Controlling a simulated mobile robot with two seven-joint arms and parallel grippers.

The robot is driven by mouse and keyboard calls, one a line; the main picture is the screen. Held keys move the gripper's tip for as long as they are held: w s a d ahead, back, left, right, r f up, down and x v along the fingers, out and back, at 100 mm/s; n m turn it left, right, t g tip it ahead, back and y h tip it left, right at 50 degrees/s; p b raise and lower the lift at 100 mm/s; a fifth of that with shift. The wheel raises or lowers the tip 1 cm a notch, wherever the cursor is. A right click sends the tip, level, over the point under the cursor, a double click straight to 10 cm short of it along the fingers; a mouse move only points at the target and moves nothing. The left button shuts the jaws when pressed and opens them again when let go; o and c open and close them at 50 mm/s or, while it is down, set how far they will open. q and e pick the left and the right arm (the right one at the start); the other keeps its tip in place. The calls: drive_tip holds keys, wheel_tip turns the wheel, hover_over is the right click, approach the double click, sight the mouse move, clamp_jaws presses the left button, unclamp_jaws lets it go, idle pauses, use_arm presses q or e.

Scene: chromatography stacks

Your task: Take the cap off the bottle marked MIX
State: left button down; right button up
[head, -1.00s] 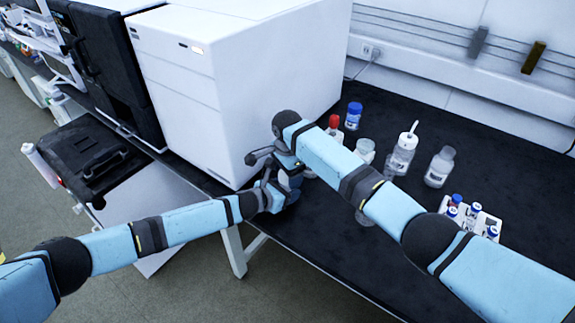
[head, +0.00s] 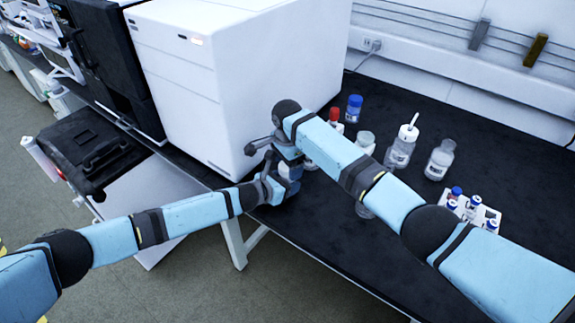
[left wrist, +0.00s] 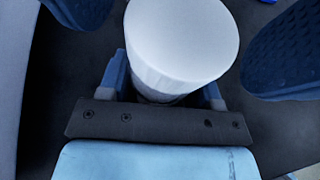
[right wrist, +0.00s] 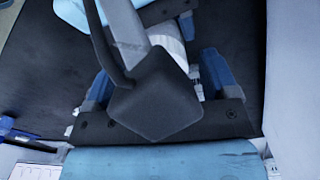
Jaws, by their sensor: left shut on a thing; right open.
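A white round-topped cap (left wrist: 184,40) fills the middle of the left wrist view. In the head view both grippers meet at the bench's front edge beside the white instrument, and my arms hide most of the bottle. I cannot read a MIX label.
A large white instrument (head: 230,90) stands close behind the grippers. To the right on the black bench (head: 400,225) are a blue-capped bottle (head: 354,108), a red-capped bottle (head: 335,115), a bottle with a white spout (head: 402,148), a clear bottle (head: 440,160) and a vial rack (head: 483,222).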

drive_tip(key=shift+r, duration=1.85)
use_arm(q)
drive_tip(key=shift+c, duration=1.1)
unclamp_jaws()
